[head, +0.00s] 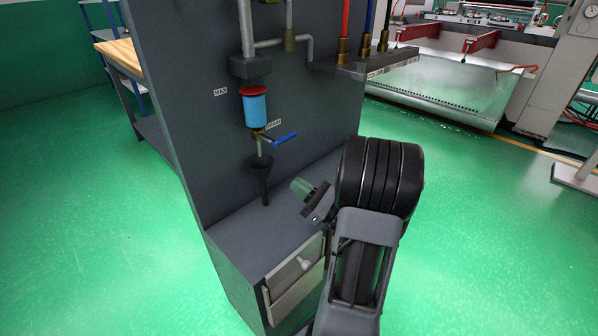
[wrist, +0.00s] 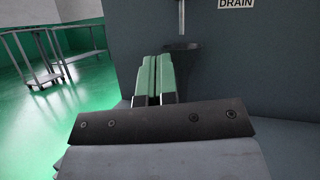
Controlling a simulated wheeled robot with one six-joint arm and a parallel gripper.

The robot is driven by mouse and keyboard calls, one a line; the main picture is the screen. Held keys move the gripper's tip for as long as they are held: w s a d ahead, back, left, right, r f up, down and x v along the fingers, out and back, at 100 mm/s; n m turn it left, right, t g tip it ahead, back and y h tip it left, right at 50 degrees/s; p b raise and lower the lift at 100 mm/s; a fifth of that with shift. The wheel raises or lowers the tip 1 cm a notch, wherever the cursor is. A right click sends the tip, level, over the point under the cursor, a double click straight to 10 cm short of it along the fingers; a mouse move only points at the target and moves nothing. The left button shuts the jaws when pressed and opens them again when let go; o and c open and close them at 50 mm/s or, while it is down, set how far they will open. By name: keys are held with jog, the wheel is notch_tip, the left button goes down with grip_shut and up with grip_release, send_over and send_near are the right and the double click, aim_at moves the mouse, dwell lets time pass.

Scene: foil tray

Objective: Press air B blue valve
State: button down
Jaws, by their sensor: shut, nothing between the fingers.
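A small valve with a blue lever handle (head: 285,138) sits on the grey panel, below a blue cylinder with a red top (head: 254,108). The lever points right, tilted slightly up. My gripper (head: 296,184), with green fingers, is below and a little right of the lever, apart from it in the head view. In the wrist view the green fingers (wrist: 156,60) are side by side, shut and empty. The lever does not show in the wrist view. I cannot read an "air B" label in either view.
A black funnel (head: 261,175) hangs under the valve, its rim also in the wrist view (wrist: 181,46) just beyond the fingers. A DRAIN label (wrist: 236,4) is above. Red, blue and black hoses meet a manifold (head: 365,65) at upper right. A bench (head: 120,55) stands behind left.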

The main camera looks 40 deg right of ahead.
aim_at(284, 139)
jog(key=s+d+f+m+t+h+b, duration=0.1)
jog(key=s+d+f+m+t+h, duration=0.1)
jog(key=d+h, duration=0.4)
jog(key=m+t, duration=0.1)
jog(key=m, duration=0.1)
jog(key=shift+f+m, duration=0.3)
jog(key=shift+f, duration=0.1)
jog(key=w+a+r+p, duration=0.1)
jog(key=w+r+p, duration=0.1)
jog(key=w+r, duration=0.7)
jog(key=shift+r, duration=0.25)
jog(key=shift+a, duration=0.1)
